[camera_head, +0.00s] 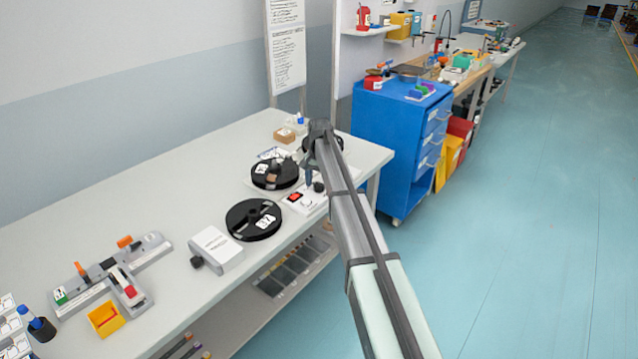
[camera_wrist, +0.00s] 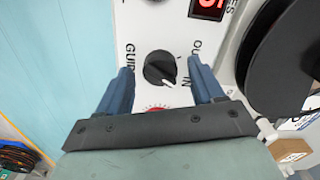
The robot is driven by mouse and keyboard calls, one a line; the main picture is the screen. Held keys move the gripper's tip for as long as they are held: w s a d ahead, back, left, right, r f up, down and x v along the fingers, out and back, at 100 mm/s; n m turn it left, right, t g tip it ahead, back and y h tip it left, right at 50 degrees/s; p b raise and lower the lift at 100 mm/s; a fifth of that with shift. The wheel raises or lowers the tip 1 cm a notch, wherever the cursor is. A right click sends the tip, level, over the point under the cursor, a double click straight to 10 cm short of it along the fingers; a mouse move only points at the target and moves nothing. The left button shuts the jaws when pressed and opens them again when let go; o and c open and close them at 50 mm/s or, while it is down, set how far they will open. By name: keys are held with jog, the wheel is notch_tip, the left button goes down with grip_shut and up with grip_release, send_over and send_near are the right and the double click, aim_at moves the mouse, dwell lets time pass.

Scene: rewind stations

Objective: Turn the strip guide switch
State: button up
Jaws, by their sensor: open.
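The strip guide switch (camera_wrist: 158,67) is a round black knob with a white pointer on a white panel (camera_wrist: 140,25), marked GUIDE, OUT and IN. In the wrist view its pointer is toward the lower right, nearer the IN mark than OUT. My gripper (camera_wrist: 160,66) is open, with one blue finger on each side of the knob. A gap shows on both sides, and I cannot tell how deep the fingertips reach. In the head view my gripper (camera_head: 312,182) is over the white station (camera_head: 304,204) with the red display, partly hidden by my arm.
In the wrist view a red display (camera_wrist: 207,8) and a large black reel (camera_wrist: 283,60) lie close to the right finger. A red round part (camera_wrist: 156,109) shows below the knob. In the head view another reel (camera_head: 254,220) and a white box (camera_head: 216,250) stand leftward on the table (camera_head: 150,190).

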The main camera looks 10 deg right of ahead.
jog(key=shift+f, duration=0.2)
jog(key=shift+c, duration=0.4)
jog(key=c, duration=1)
jog(key=shift+n, duration=0.4)
jog(key=n, duration=0.5)
jog(key=shift+n, duration=0.4)
jog(key=n, duration=0.5)
jog(key=shift+n, duration=0.3)
jog(key=o, duration=1.1)
